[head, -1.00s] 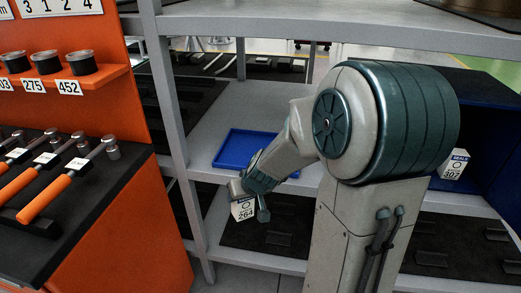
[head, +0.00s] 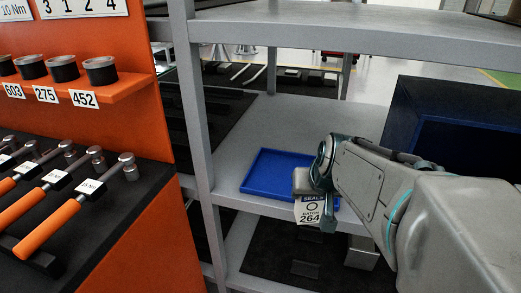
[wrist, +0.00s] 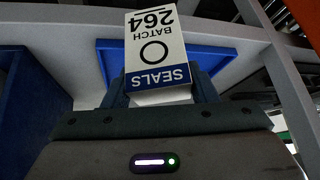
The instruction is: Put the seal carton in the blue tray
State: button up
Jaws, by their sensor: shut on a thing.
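The seal carton (head: 310,211) is a small white box with a blue SEALS band and the label BATCH 264. My gripper (head: 312,183) is shut on it and holds it, slightly tilted, at the front edge of the blue tray. In the wrist view the carton (wrist: 156,50) shows upside down between the fingers (wrist: 160,90). The blue tray (head: 262,178) is shallow and lies on the grey shelf; the carton and gripper hide its front right part. The tray also shows behind the carton in the wrist view (wrist: 108,62).
A dark blue open bin (head: 408,115) stands on the shelf to the right. A grey upright post (head: 196,100) is left of the tray, and an upper shelf (head: 350,30) runs above. An orange tool stand (head: 160,220) with torque wrenches is at left.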

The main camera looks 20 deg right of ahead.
jog(key=shift+w+d+r, duration=0.2)
jog(key=shift+w+d+f, duration=0.6)
jog(key=shift+w, duration=2.2)
jog(key=shift+w+d+f, duration=0.55)
jog(key=shift+w+d, duration=0.05)
jog(key=shift+w, duration=2.2)
jog(key=shift+w+d+f, duration=0.6)
jog(key=shift+w, duration=2.2)
jog(key=shift+b, duration=0.3)
jog(key=shift+f, duration=0.2)
jog(key=o, duration=1)
jog(key=shift+r, duration=0.15)
